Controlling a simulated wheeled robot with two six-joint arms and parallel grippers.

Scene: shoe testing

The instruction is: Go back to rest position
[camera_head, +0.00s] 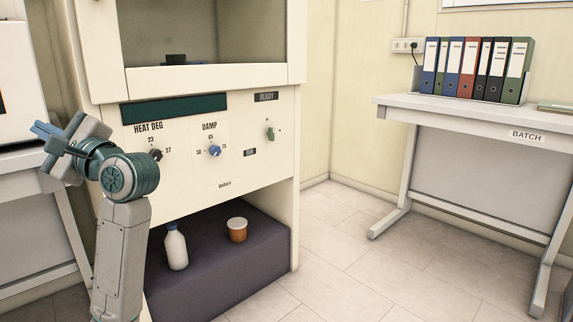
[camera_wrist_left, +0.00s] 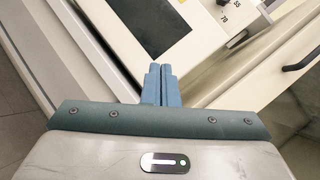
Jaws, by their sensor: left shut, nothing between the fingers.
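My left gripper (camera_head: 42,130) is at the left of the head view, raised in front of the white cabinet's left side and pointing left. Its blue fingers are shut with nothing between them. The closed fingers also show in the left wrist view (camera_wrist_left: 161,85), over pale panels and a dark display strip. My right gripper is in neither view.
The test cabinet (camera_head: 205,165) has HEAT DEG and DAMP knobs, and a dark shelf below holds a white bottle (camera_head: 176,248) and an orange-brown jar (camera_head: 237,230). A BATCH table (camera_head: 450,112) with several binders (camera_head: 468,68) stands right. Tiled floor between is clear.

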